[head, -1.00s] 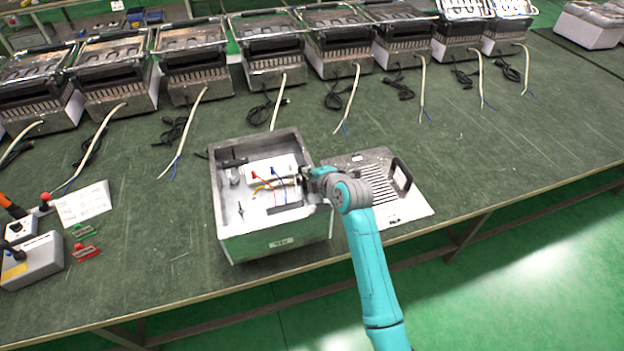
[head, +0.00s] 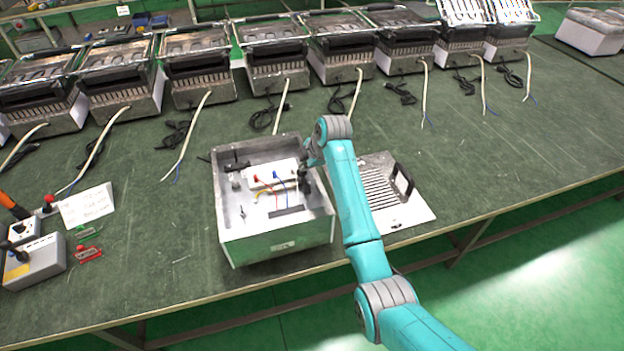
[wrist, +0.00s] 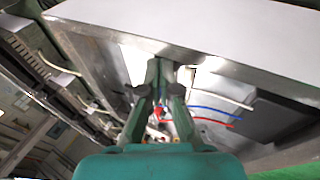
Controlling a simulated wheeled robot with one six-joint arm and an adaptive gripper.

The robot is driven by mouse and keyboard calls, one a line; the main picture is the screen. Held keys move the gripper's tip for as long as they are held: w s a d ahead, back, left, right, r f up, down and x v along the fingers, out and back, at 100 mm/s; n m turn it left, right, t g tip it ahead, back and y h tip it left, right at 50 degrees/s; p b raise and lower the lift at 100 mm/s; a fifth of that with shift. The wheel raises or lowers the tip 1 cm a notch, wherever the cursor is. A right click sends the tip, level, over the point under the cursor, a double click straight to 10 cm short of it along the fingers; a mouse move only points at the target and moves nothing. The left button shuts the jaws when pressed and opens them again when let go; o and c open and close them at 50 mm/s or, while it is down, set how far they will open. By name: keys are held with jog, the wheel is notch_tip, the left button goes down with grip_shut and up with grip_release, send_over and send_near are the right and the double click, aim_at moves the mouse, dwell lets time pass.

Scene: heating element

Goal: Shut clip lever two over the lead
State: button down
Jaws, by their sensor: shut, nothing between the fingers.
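The open metal box (head: 222,215) stands near the bench's front edge. A white connector block (head: 262,169) lies inside it, with a red clip lever (head: 256,178) and a blue clip lever (head: 275,174) on it. Red, blue and yellow leads run from the block. My gripper (head: 304,184) is shut and empty, pointing down inside the box at the block's right end. In the wrist view my gripper (wrist: 165,70) has a red part (wrist: 158,112) behind and between its fingers. The fingers hide part of the block, so I cannot tell which lever is two or whether they touch it.
The slotted cover plate (head: 380,195) with a black handle lies right of the box. Several heater units with loose cables line the back. A grey control box (head: 35,262) and a white card (head: 87,205) are at left. The box walls surround my gripper.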

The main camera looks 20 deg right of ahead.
jog(key=shift+w+f, duration=0.25)
jog(key=shift+w, duration=0.2)
jog(key=shift+f, duration=0.1)
dwell(0.4)
